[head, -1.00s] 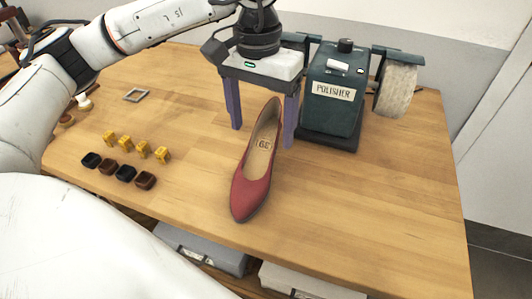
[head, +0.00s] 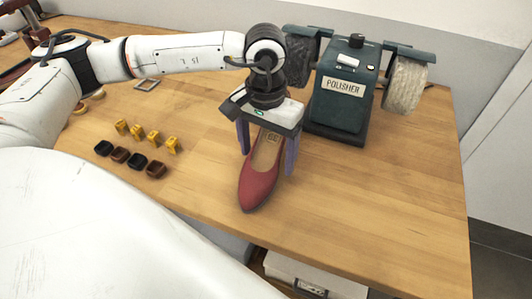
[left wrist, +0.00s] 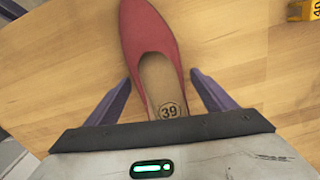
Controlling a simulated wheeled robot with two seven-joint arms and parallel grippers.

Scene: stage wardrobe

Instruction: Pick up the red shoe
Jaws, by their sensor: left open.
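The red shoe (head: 258,187) stands on the wooden table with its toe toward the front edge. In the left wrist view the red shoe (left wrist: 148,32) shows its tan insole marked 39, and its heel end is hidden by my gripper's body. My left gripper (head: 268,160) is open, with one purple finger on each side of the shoe's rear part. In the left wrist view the fingers of my left gripper (left wrist: 160,82) show small gaps to the shoe's sides. My right gripper is not in view.
A dark green polisher (head: 340,100) with a pale buffing wheel (head: 407,85) stands just behind and right of the gripper. The table's right part is clear.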

